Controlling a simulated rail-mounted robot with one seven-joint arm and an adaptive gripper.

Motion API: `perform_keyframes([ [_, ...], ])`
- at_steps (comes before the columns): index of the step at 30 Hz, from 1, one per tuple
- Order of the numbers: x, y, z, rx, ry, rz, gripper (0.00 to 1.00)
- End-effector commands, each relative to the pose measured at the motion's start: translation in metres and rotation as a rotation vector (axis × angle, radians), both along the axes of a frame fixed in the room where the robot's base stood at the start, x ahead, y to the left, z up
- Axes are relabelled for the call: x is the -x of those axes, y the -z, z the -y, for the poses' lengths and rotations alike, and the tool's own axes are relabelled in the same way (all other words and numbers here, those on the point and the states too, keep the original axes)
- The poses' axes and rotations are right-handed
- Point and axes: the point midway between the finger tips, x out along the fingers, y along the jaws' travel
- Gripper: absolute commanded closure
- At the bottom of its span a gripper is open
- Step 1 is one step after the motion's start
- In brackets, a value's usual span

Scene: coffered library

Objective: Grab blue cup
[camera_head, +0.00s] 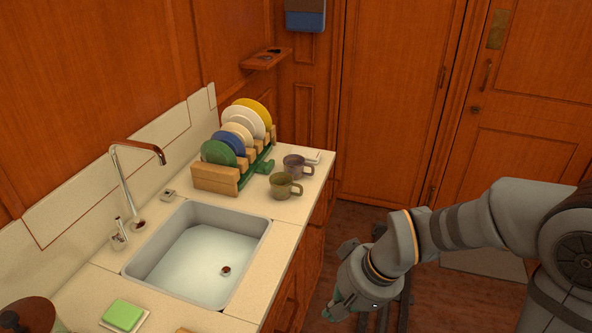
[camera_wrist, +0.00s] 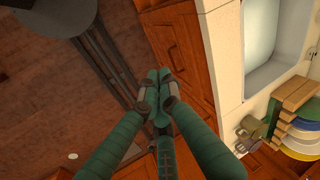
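Two mugs stand upright on the counter by the dish rack in the head view. The rear one (camera_head: 293,167) is grey-purple and is the nearest to blue; the front one (camera_head: 281,187) is olive green. No clearly blue cup shows. In the wrist view the olive mug (camera_wrist: 248,126) is at the lower right, partly overlapping other things there. My gripper (camera_head: 334,309) hangs in front of the counter, over the floor, apart from both mugs. In the wrist view its green fingertips (camera_wrist: 158,88) meet, with nothing visible between them.
A wooden dish rack (camera_head: 216,180) with several plates stands left of the mugs. The sink (camera_head: 262,245) with a tap (camera_head: 124,190) is nearer, with a green sponge (camera_head: 123,315) before it. Cabinet fronts (camera_wrist: 182,50) lie close beside my gripper. The floor ahead is partly clear.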

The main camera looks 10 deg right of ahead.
Motion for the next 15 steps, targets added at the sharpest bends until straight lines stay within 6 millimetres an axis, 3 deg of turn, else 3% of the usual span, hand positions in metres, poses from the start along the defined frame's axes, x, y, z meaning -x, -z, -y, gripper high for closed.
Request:
perform_keyframes([
  [5, 0.0000, 0.0000, 0.0000, 0.000, 0.000, 0.000, 1.00],
  [15, 0.0000, 0.0000, 0.0000, 0.000, 0.000, 0.000, 0.79],
])
